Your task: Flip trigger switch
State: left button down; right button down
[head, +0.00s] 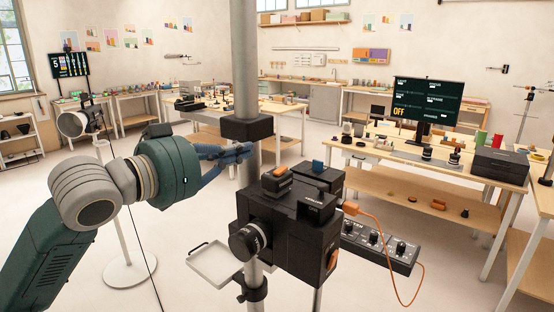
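A black control box (380,247) with a row of small raised switches or knobs and pale lettering sits to the right of a black camera rig (290,225). An orange cable (388,262) runs from an orange plug (350,208) at the rig and loops down by the box. Which control is the trigger switch is too small to tell. My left gripper (232,155) is up and left of the rig, beside a grey vertical post, well apart from the box. Its blue-grey fingers point right and overlap one another, with nothing clearly held. My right gripper is out of view.
The grey post (245,60) with a black collar (246,128) stands behind the rig. A small white tray (215,263) sits left of the rig's lens. A monitor (423,102) reading OFF stands on a wooden bench at the right. Open floor lies between the benches.

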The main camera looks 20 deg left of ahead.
pick_arm(q)
jog(key=p, duration=0.5)
send_over(275, 170)
jog(key=shift+s+a+f, duration=0.1)
jog(key=shift+s+f, duration=0.1)
jog(key=shift+s, duration=0.25)
jog(key=f, duration=0.2)
jog(key=shift+w+d+f, duration=0.2)
jog(key=shift+w+f, duration=0.15)
jog(key=shift+f, duration=0.05)
jog(key=shift+a+f+p, duration=0.15)
jog(key=shift+f+p, duration=0.2)
jog(key=shift+f, duration=0.4)
jog(key=shift+f, duration=0.1)
jog(key=shift+w, duration=0.1)
